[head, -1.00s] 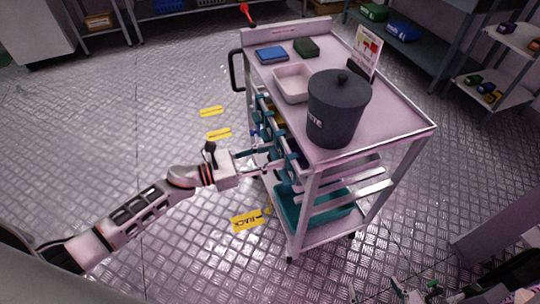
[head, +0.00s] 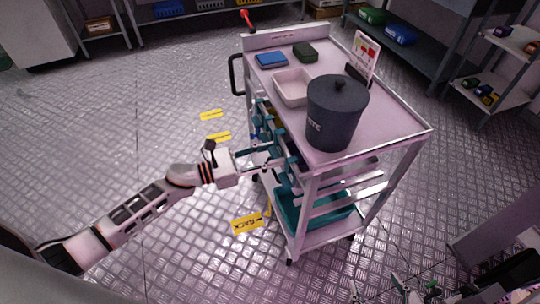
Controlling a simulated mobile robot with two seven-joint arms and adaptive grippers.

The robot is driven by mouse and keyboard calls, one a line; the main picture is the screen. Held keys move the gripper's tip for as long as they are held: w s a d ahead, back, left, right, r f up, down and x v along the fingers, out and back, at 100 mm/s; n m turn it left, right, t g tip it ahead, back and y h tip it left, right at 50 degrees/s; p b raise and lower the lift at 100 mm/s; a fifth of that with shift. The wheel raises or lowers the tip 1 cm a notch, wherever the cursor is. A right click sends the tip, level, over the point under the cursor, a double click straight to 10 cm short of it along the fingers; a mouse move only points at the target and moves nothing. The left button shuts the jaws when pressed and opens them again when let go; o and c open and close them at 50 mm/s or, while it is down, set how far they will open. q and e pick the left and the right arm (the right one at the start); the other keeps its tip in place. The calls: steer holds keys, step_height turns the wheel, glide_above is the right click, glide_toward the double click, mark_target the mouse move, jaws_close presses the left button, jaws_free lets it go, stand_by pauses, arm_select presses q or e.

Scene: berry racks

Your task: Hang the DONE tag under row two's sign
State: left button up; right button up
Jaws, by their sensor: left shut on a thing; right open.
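My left gripper (head: 268,159) reaches in from the left to the open side of the metal cart (head: 405,138). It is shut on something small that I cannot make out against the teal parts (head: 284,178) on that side. I cannot read a DONE tag or a row sign on the cart from here. A small upright card sign (head: 364,55) stands on the far right of the cart top. My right gripper (head: 425,292) is partly in view at the bottom right edge, open and away from the cart.
A dark lidded bin (head: 336,115), a pale tray (head: 292,88), a blue item (head: 271,59) and a green item (head: 305,52) stand on the cart. A teal crate (head: 318,210) is low inside it. Shelves (head: 425,65) line the back right.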

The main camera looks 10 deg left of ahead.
arm_select(q)
steer(key=shift+s+a+f, duration=0.1)
steer(key=shift+s+a, duration=0.2)
steer(key=shift+a, duration=0.1)
steer(key=shift+b+v, duration=0.65)
steer(key=shift+v, duration=2.35)
arm_select(e)
steer(key=shift+s+f, duration=0.25)
steer(key=shift+f, duration=0.3)
steer(key=shift+s+f, duration=0.25)
steer(key=shift+f, duration=0.3)
